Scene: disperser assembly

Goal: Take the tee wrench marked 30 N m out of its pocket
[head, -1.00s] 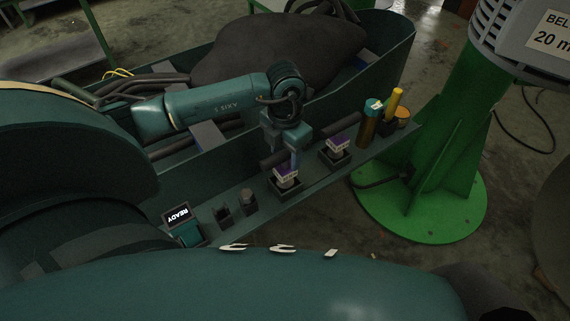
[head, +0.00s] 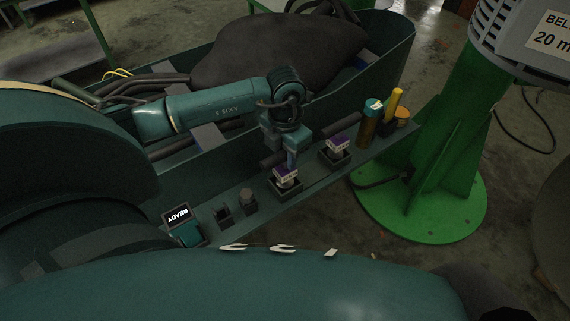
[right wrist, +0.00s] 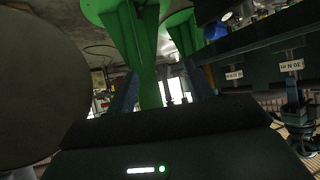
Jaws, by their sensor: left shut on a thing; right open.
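Two tee wrenches with dark crossbars and purple-and-white tags stand in black pockets on the green ledge. My left gripper (head: 292,158) is shut on the nearer tee wrench (head: 286,174), from above at its crossbar. That wrench is upright and its lower end is hidden in its pocket (head: 286,190). The other tee wrench (head: 337,144) stands farther right, untouched. Head-view tags are too small to read. In the right wrist view, the tag beside my left gripper (right wrist: 293,94) appears to read 30 N m, upside down (right wrist: 291,66). My right gripper (right wrist: 162,92) is open and empty, away from both wrenches.
A brown cylinder with a teal cap (head: 370,122) and a yellow-handled tool (head: 394,102) stand at the ledge's right end. A green pedestal (head: 440,150) rises at the right. A dark bin wall (head: 340,90) runs behind.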

